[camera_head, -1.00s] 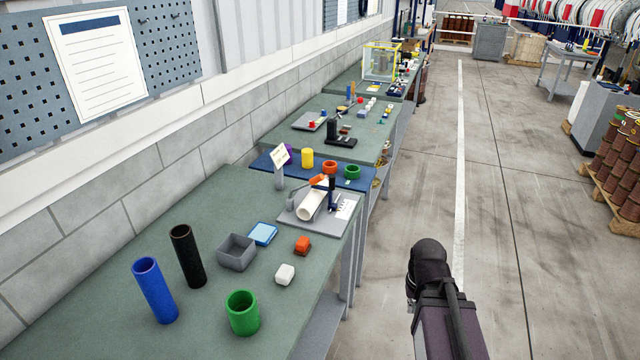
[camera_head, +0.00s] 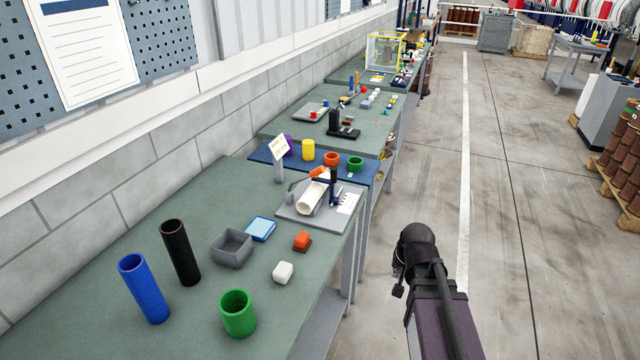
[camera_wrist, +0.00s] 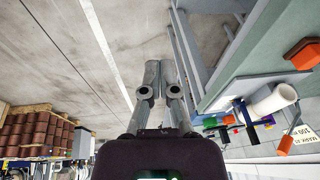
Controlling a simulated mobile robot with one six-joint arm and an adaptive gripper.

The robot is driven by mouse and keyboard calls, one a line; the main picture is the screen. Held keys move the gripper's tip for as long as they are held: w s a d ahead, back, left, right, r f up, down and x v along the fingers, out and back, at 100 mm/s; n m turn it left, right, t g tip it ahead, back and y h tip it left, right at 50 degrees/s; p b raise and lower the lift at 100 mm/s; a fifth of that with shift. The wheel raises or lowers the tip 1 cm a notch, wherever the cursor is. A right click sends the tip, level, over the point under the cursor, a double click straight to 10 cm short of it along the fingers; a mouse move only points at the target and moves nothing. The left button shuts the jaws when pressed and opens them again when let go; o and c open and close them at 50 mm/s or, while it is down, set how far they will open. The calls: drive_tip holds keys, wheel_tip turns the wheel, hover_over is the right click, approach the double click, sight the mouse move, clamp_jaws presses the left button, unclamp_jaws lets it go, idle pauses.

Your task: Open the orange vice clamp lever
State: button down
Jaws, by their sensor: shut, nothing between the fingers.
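The vice stands on a grey plate (camera_head: 290,216) at the right edge of the green bench, with a white tube (camera_head: 310,199) lying in it. Its orange lever (camera_head: 319,172) shows above the tube's far end, beside a dark blue upright post (camera_head: 334,188). The wrist view shows the white tube (camera_wrist: 274,99) at the right, with an orange piece (camera_wrist: 285,146), seemingly the lever, below it. My gripper (camera_wrist: 161,64) is shut and empty. It points over the floor beside the bench, well apart from the vice. Its fingers cannot be made out in the head view.
A blue tube (camera_head: 144,290), black tube (camera_head: 180,254), green cup (camera_head: 238,314), grey box (camera_head: 232,248), white block (camera_head: 283,272) and orange block (camera_head: 302,241) stand on the bench. A sign (camera_head: 279,150) stands behind the vice. The aisle floor (camera_head: 500,210) is clear.

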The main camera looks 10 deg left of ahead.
drive_tip(key=w+a+m+t+y+b, duration=0.1)
drive_tip(key=w+a+m+t+b, duration=0.2)
drive_tip(key=w, duration=0.4)
drive_tip(key=w+a+m+t+y+b, duration=0.1)
drive_tip(key=w+a+m+t+b, duration=0.3)
drive_tip(key=w+a+t+b, duration=0.1)
drive_tip(key=w+a+f+m+t+y+b, duration=0.1)
drive_tip(key=w+a+m+t+y+b, duration=0.1)
drive_tip(key=w+a+b, duration=0.4)
drive_tip(key=shift+w+a+f+m+t+b, duration=0.15)
drive_tip(key=shift+w+a+m+t, duration=0.35)
drive_tip(key=shift+w+a, duration=0.3)
drive_tip(key=shift+w+a+r+m+t+b, duration=0.15)
drive_tip(key=shift+w+a+m+t, duration=0.25)
drive_tip(key=shift+w+a+m, duration=0.3)
drive_tip(key=w+a+r+m+t+h+b, duration=0.1)
drive_tip(key=w+a+r+m+t+b, duration=0.1)
drive_tip(key=a+m+t+b, duration=0.4)
drive_tip(key=r+m+t+b, duration=0.1)
drive_tip(key=m+t+b, duration=0.1)
drive_tip(key=m, duration=0.3)
drive_tip(key=shift+w+a+r, duration=0.15)
drive_tip(key=shift+w+a, duration=0.15)
drive_tip(key=shift+a, duration=0.05)
